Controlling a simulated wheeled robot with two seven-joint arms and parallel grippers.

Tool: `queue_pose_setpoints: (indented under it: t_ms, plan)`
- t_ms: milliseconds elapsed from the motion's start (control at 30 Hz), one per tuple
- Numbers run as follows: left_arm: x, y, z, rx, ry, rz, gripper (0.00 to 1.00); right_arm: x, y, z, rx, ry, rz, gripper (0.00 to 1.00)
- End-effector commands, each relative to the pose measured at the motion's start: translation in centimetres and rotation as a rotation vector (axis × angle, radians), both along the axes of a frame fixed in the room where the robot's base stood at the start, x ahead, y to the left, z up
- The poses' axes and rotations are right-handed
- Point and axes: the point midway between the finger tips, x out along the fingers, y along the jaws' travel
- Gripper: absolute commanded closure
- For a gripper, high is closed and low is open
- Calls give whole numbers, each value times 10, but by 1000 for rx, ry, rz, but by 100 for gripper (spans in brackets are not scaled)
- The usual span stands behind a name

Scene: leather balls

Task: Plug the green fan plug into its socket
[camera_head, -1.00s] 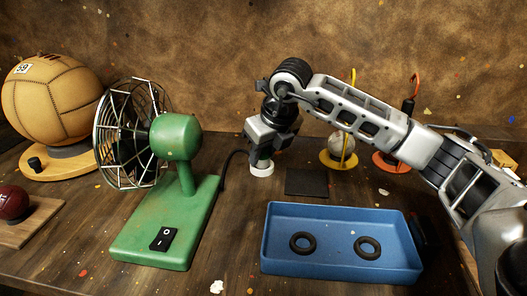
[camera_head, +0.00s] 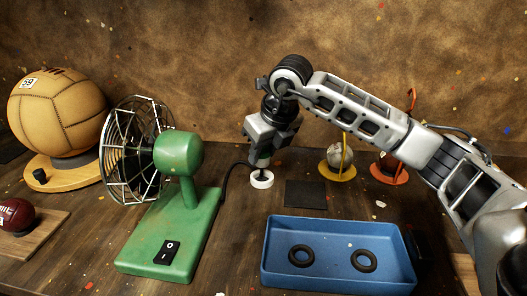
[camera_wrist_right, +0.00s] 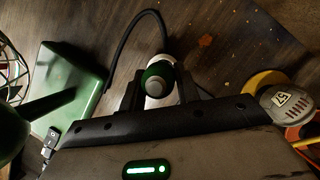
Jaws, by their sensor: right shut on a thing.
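The green fan (camera_head: 178,155) stands left of centre on the table, with a black cord (camera_head: 226,178) running from its base toward the gripper. My right gripper (camera_head: 261,162) points down at the end of that cord, above a round white socket (camera_head: 261,180). In the right wrist view the gripper (camera_wrist_right: 158,90) is shut on the green plug (camera_wrist_right: 153,72), which has a grey round end. White shows around the plug there. The fingers mostly hide the plug in the head view, and I cannot tell whether it is seated. My left gripper is not in view.
A blue tray (camera_head: 340,279) with two black rings stands in front on the right. A dark square mat (camera_head: 305,195) lies behind it. Balls on yellow (camera_head: 338,172) and orange (camera_head: 388,174) stands are behind my right arm. A large tan ball (camera_head: 58,110) stands at the left.

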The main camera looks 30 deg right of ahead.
Motion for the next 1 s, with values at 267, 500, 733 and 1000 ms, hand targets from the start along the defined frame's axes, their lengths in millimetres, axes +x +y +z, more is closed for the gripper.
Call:
queue_pose_setpoints:
  t_ms: [267,500,733,1000]
  plan:
    - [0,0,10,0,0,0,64,0,0,14,0,-1,0,88]
    - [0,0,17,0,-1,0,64,0,0,23,0,-1,0,88]
    - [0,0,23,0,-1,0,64,0,0,31,0,-1,0,88]
    - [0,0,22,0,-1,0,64,0,0,31,0,-1,0,88]
